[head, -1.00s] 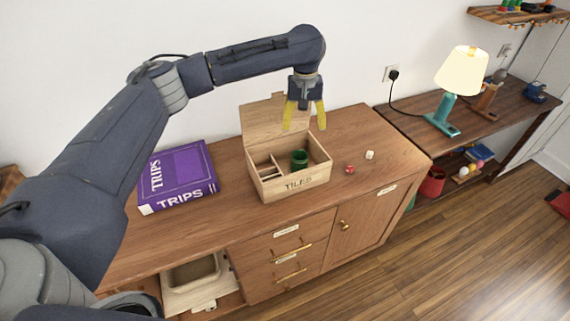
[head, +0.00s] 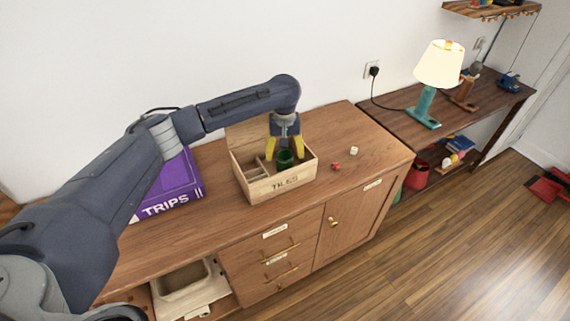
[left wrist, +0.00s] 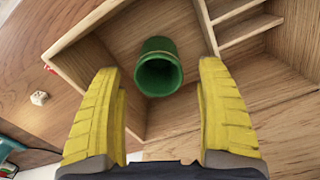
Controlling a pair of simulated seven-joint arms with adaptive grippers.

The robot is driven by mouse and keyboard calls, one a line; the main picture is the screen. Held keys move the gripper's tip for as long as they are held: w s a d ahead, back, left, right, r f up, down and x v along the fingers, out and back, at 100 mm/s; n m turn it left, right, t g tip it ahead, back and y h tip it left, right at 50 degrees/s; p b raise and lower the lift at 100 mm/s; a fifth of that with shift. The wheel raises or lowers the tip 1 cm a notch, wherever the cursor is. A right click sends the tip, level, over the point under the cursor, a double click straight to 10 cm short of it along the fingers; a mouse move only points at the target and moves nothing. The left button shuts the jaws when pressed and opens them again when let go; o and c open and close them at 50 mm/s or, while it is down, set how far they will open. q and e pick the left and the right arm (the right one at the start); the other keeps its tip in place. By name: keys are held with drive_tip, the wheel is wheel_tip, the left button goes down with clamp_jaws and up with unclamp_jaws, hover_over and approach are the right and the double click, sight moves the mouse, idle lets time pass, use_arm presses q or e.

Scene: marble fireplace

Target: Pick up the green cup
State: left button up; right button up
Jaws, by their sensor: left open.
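The green cup (head: 285,159) stands in the large compartment of an open wooden box (head: 277,187) marked TILES. In the left wrist view the green cup (left wrist: 159,66) shows its open mouth, just beyond and between my yellow fingertips. My left gripper (head: 286,152) is over the box with its fingers pointing down around the cup's upper area. It is open and empty, and a gap shows on each side of the cup in the left wrist view (left wrist: 160,85). The arm partly covers the box's raised lid. My right gripper is not in view.
The box has small divided slots (left wrist: 245,25) beside the cup's compartment. A purple TRIPS box (head: 172,190) lies left of it. A red die (head: 336,166) and a white die (head: 354,151) lie to the right on the wooden cabinet top (head: 375,150). A lit lamp (head: 438,65) stands farther right.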

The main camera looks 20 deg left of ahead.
sight(285, 164)
use_arm(q)
drive_tip(key=shift+d+f, duration=0.1)
drive_tip(key=shift+f, duration=2.55)
drive_tip(key=shift+c, duration=0.5)
drive_tip(key=c, duration=1.2)
